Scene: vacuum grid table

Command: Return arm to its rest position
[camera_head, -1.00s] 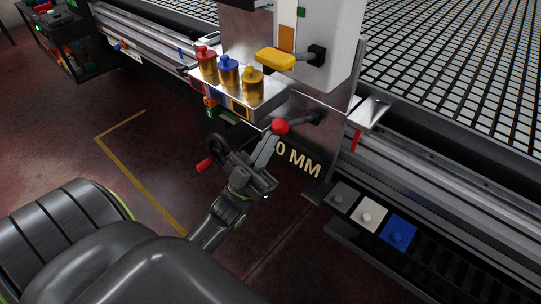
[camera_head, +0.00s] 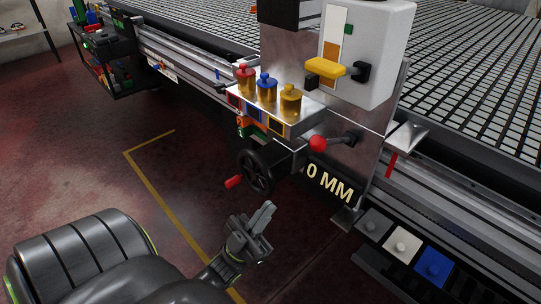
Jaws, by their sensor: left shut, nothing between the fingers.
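My left gripper (camera_head: 264,217) is shut and empty. It is over the floor at the lower middle, in front of the machine and below the handwheel. It touches nothing. My left arm (camera_head: 90,255) comes in from the lower left. The black handwheel (camera_head: 256,172) with a red handle (camera_head: 234,182) is on the machine's front. A lever with a red ball knob (camera_head: 318,144) is just right of it, above the "0 MM" label (camera_head: 330,183). My right gripper is not in view.
A metal shelf (camera_head: 300,124) holds red, blue and gold-topped brass pieces. A white box (camera_head: 385,50) with a yellow handle (camera_head: 325,67) stands above. Grey, white and blue squares (camera_head: 402,247) lie on a lower rail. The grid table (camera_head: 475,85) fills the back. Open floor (camera_head: 80,170) lies left.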

